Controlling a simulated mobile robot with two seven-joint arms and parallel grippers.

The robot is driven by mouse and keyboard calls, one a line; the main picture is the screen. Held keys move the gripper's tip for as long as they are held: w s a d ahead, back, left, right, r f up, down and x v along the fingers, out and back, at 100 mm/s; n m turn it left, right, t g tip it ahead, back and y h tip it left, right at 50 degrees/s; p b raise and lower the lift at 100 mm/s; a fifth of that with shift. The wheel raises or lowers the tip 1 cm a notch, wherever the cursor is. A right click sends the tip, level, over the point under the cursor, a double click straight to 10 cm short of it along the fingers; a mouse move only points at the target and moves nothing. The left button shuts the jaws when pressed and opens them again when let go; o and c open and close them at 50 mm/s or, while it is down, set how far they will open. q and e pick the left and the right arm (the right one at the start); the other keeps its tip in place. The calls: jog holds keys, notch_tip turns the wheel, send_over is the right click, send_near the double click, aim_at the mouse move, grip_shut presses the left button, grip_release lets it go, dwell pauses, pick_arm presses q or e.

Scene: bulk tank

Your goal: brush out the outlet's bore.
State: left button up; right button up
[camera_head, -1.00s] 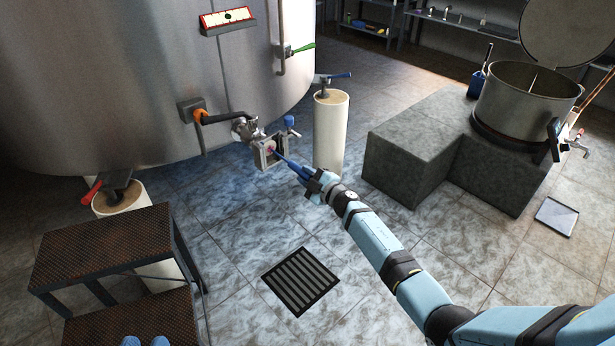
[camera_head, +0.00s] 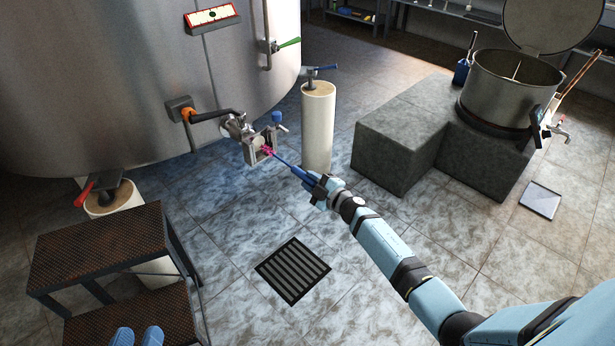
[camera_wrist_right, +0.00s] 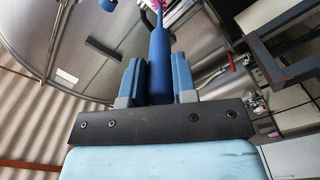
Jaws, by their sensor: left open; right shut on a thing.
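The tank's outlet (camera_head: 252,150) is a metal fitting low on the big steel tank, with a blue-handled part beside it. My right gripper (camera_head: 314,184) is shut on the blue handle of a brush (camera_head: 298,172). The brush's thin shaft points at the outlet, and its pink bristles show at the outlet's mouth; I cannot tell whether the tip is inside. In the right wrist view the handle (camera_wrist_right: 160,65) stands between both fingers, with pink bristles at the top edge. My left gripper (camera_head: 137,337) shows only as two blue fingertips, apart and empty, at the bottom edge.
A step stand (camera_head: 100,245) is at the lower left. A cream post (camera_head: 317,125) stands just right of the outlet. A floor drain (camera_head: 292,270) lies below. A stone block (camera_head: 400,150) with a steel kettle (camera_head: 512,90) is at the right. The floor between is clear.

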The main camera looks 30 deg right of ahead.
aim_at(301, 173)
jog(key=shift+b+x, duration=1.2)
jog(key=shift+x, duration=2.1)
jog(key=shift+p+v, duration=0.8)
jog(key=shift+v, duration=0.35)
jog(key=shift+p+v, duration=0.95)
jog(key=shift+v, duration=1.15)
jog(key=shift+w, duration=0.1)
